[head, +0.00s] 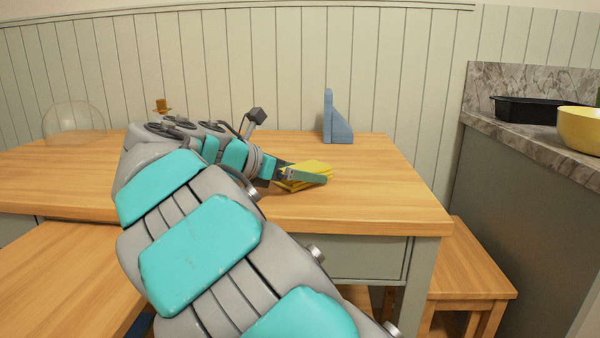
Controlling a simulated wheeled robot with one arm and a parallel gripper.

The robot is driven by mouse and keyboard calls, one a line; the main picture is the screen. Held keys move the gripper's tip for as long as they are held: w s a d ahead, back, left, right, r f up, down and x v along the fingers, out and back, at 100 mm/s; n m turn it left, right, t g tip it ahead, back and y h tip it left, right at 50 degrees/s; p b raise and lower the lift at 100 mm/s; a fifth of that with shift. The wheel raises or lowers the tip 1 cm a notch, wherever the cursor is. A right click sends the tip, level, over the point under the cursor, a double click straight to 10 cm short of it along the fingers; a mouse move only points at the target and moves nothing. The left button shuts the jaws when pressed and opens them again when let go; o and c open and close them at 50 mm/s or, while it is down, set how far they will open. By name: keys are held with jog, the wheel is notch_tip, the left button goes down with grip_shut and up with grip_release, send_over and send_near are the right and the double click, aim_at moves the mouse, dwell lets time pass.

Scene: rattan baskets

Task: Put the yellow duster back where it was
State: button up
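The yellow duster (317,164) is a folded yellow cloth at the right part of the wooden table (375,200). My gripper (308,178) reaches it from the left, low over the tabletop. One grey-green finger crosses in front of the duster, and yellow shows above and below it. The other finger is hidden, so I cannot tell whether the gripper is closed on the cloth. I also cannot tell whether the duster rests on the table or is slightly raised.
A blue upright stand (337,125) is behind the duster near the wall. A clear dome (73,122) and a small orange-brown object (161,105) are at the left. A wooden bench (470,265) is right; a counter holds a black tray (525,110) and yellow bowl (580,130).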

jog(key=shift+a+r, duration=0.1)
jog(key=shift+r, duration=0.1)
jog(key=p+v, duration=0.1)
jog(key=v, duration=1.1)
